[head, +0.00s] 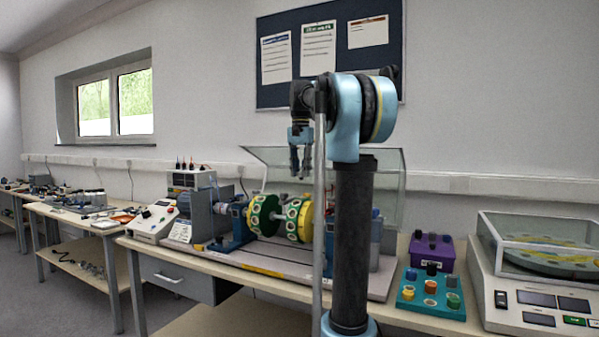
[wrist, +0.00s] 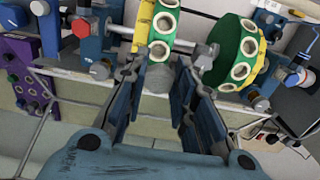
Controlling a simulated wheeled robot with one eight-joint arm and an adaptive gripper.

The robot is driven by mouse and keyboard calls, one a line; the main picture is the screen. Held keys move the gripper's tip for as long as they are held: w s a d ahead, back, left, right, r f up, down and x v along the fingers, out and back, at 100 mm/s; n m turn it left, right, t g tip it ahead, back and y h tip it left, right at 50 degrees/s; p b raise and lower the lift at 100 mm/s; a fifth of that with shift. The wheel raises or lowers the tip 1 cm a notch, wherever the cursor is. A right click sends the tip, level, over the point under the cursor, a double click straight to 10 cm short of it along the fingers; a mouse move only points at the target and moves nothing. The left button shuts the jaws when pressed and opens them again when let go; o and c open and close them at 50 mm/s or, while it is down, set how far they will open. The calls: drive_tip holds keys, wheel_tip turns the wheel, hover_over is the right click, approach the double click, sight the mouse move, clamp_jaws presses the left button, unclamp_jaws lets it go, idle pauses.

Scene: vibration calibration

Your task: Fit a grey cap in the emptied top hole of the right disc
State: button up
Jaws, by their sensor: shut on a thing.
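The right disc (head: 299,221) is green with a yellow rim and a ring of pale-edged holes. It stands upright on the machine's shaft; in the wrist view it is the left one of the pair (wrist: 157,24). The other disc (head: 263,215) shows at right in the wrist view (wrist: 240,56). My gripper (head: 300,173) points down above the right disc, apart from it. In the wrist view my gripper (wrist: 164,70) is shut on a grey cap (wrist: 156,79) between its fingers. I cannot tell which hole is the emptied top one.
A clear hinged cover (head: 385,168) stands open behind the discs. A teal tray (head: 408,303) with several coloured caps and a purple box (head: 445,264) are on the bench at right. A covered balance-like machine (head: 487,290) is beyond them.

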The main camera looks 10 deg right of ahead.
drive_tip(key=shift+f, duration=2.7)
drive_tip(key=shift+s+f, duration=0.1)
drive_tip(key=shift+f, duration=0.1)
drive_tip(key=shift+f, duration=0.95)
drive_tip(key=o, duration=0.7)
wheel_tip(320, 180, up, 12)
drive_tip(key=shift+f, duration=0.1)
